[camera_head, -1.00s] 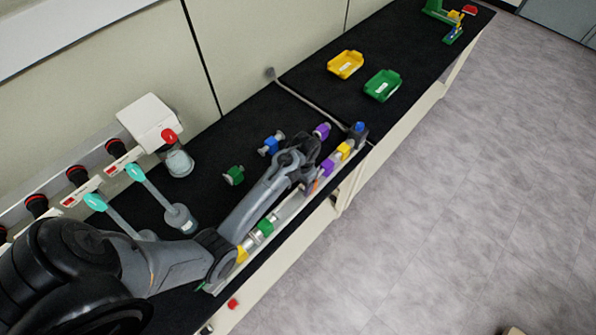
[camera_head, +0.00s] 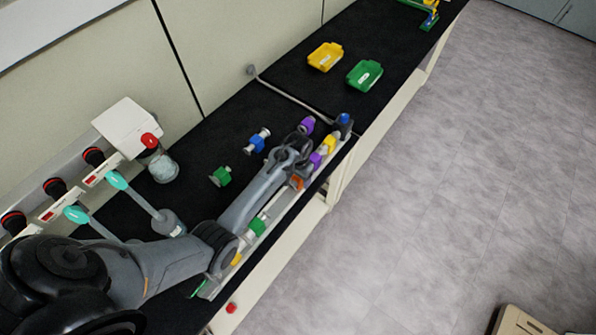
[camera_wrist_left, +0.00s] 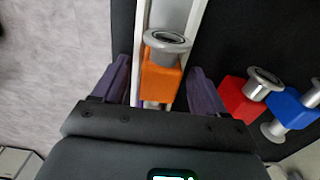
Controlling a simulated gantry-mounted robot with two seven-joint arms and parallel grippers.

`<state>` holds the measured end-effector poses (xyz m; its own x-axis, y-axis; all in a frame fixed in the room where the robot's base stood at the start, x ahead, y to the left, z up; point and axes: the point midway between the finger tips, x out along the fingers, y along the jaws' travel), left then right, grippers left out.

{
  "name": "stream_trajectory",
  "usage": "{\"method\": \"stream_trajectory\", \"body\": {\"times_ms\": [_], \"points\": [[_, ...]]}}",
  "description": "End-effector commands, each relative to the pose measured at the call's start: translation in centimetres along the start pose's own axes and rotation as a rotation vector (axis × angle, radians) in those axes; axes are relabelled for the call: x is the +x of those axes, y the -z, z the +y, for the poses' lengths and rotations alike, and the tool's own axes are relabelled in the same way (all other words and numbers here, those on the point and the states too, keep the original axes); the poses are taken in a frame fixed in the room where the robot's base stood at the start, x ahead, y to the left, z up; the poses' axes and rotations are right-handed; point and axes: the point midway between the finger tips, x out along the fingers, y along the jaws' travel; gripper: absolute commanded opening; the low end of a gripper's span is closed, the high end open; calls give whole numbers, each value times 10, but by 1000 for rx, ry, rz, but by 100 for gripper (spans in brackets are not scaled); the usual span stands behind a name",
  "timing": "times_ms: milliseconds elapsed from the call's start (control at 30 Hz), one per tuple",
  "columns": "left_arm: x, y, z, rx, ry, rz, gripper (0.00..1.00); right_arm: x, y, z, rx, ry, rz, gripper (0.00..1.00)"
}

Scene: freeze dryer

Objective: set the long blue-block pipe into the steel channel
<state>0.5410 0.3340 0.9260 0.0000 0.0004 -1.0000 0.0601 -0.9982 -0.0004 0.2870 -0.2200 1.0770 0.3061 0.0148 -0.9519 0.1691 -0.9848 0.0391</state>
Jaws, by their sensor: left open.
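A blue-block pipe (camera_head: 258,142) with grey ends lies on the black bench, behind the channel. A blue block (camera_wrist_left: 290,108) with grey flanges shows at the right of the left wrist view; its full length is cut off. The steel channel (camera_wrist_left: 176,14) runs along the bench's front edge and holds several coloured-block pieces. My left gripper (camera_wrist_left: 163,92) is open, its fingers on either side of an orange-block piece (camera_wrist_left: 160,80) in the channel; contact cannot be told. In the head view my left arm partly covers the channel. My right gripper is not in view.
A red-block piece (camera_wrist_left: 240,98) lies beside the channel. Green (camera_head: 221,176) and purple (camera_head: 306,125) pieces lie on the bench. Teal-handled valves (camera_head: 117,181) stand at left.

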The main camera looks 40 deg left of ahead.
Motion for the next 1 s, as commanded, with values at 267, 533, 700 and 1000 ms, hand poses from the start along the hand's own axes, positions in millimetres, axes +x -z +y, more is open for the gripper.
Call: {"method": "stream_trajectory", "body": {"times_ms": [267,533,700,1000], "points": [[14,0,0,-1,0,-1,72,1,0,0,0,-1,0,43],[14,0,0,0,0,0,71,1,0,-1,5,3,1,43],[14,0,0,0,0,0,45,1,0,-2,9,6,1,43],[14,0,0,0,0,0,8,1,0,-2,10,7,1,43]]}}
